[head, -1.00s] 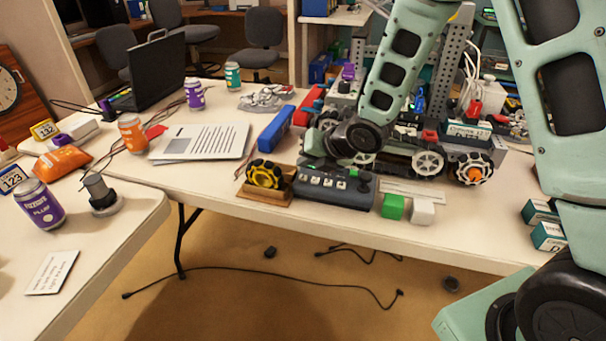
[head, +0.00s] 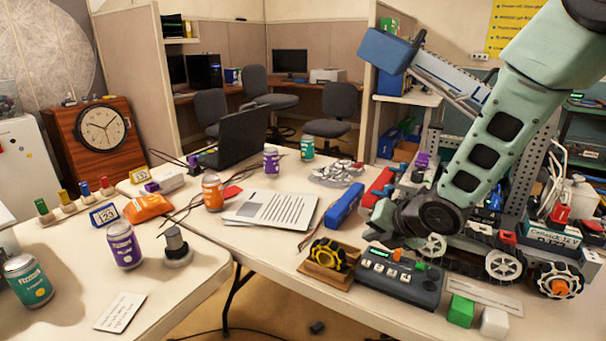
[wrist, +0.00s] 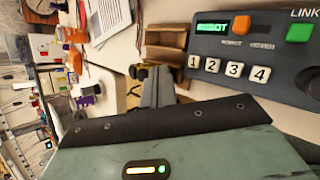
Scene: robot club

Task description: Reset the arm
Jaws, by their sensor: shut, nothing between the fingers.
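A dark grey control box (head: 402,280) stands on the table in the head view, with a green-lit screen, several white number keys (wrist: 233,69), an orange button (wrist: 240,25) and a green button (wrist: 299,31). In the wrist view the box (wrist: 215,45) is close, at the upper right. My gripper's grey fingers (wrist: 158,86) are shut and empty, apart from the box's keys, in front of a brown wooden stand (wrist: 166,42).
A wheeled robot (head: 500,262) stands behind. A blue bar (head: 343,205), papers (head: 270,209) and cans lie left.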

